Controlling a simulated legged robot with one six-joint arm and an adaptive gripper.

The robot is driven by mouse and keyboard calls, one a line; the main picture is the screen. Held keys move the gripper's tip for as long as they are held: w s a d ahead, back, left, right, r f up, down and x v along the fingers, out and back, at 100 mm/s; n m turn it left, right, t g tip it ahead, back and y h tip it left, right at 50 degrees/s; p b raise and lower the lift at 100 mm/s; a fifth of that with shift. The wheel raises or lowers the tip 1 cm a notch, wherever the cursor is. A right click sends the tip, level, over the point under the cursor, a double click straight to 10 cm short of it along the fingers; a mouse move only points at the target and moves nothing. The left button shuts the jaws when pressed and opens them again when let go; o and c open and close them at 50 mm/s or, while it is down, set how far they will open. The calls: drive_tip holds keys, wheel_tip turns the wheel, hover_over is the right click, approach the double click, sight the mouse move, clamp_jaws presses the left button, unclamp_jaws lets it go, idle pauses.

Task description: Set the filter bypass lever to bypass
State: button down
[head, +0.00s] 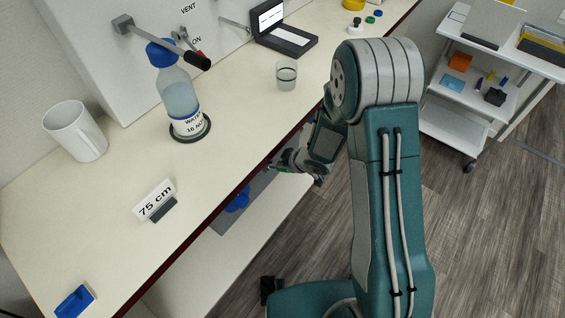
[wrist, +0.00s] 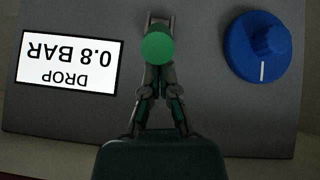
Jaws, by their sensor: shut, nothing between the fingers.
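In the wrist view a grey panel (wrist: 200,125) fills most of the picture. A lever with a round green knob (wrist: 158,47) and a pale metal bracket (wrist: 160,18) stands out from it. My gripper (wrist: 159,74) is shut and empty, its fingertips right by the near edge of the green knob; I cannot tell whether they touch. No vent or bypass mark is readable beside this lever. In the head view my gripper (head: 285,162) is below the counter's front edge, and the green knob is hidden there.
The panel also bears a blue dial (wrist: 256,47) and an upside-down "DROP 0.8 BAR" display (wrist: 67,62). On the counter (head: 115,240) stand a water bottle (head: 180,98), a white mug (head: 75,130), a glass (head: 286,74) and a "75 cm" sign (head: 155,200).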

drive_tip(key=shift+s+d+f+t+y, duration=0.15)
drive_tip(key=shift+d+f+t+y, duration=0.05)
drive_tip(key=shift+t+y, duration=0.1)
drive_tip(key=shift+s+d+f+y, duration=0.1)
drive_tip(key=shift+d+f+y, duration=0.1)
drive_tip(key=shift+y, duration=0.1)
drive_tip(key=shift+s+d+f+t+y, duration=0.25)
drive_tip(key=shift+d+f+t+y, duration=0.05)
drive_tip(key=shift+f+t+y, duration=0.2)
drive_tip(key=shift+s+d+f+t+y, duration=0.25)
drive_tip(key=shift+f+t+y, duration=0.15)
drive_tip(key=shift+f, duration=0.05)
wheel_tip(320, 180, down, 8)
drive_tip(key=t+y, duration=0.3)
drive_tip(key=shift+s+d+f+y, duration=0.15)
drive_tip(key=shift+s+d+y, duration=0.15)
drive_tip(key=shift+d+y, duration=0.1)
drive_tip(key=shift+s+f, duration=0.1)
drive_tip(key=shift+f, duration=0.1)
